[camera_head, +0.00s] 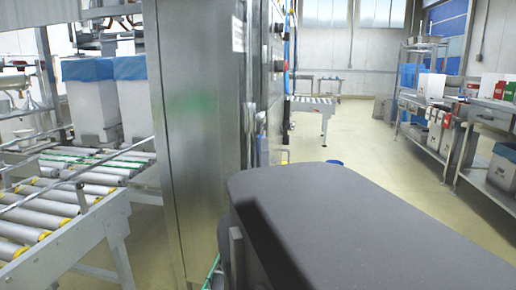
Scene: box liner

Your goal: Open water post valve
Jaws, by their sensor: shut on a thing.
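A tall stainless steel cabinet (195,140) fills the middle of the view. Fittings and small parts (260,118) run along its narrow right side, seen at a steep angle. A blue hose or pipe (287,75) runs upright just beyond that side. I cannot make out which of these parts, if any, is the water post valve. A large dark grey part of my own body covers the lower middle and right. My gripper is not in view, so I cannot see where it is or what it touches.
A roller conveyor (75,235) stands at the left, with grey bins lined in blue (95,100) behind it. Shelves (455,110) with boxes and bins line the right. The pale floor (385,150) between cabinet and shelves is open. A small conveyor table (312,104) stands further back.

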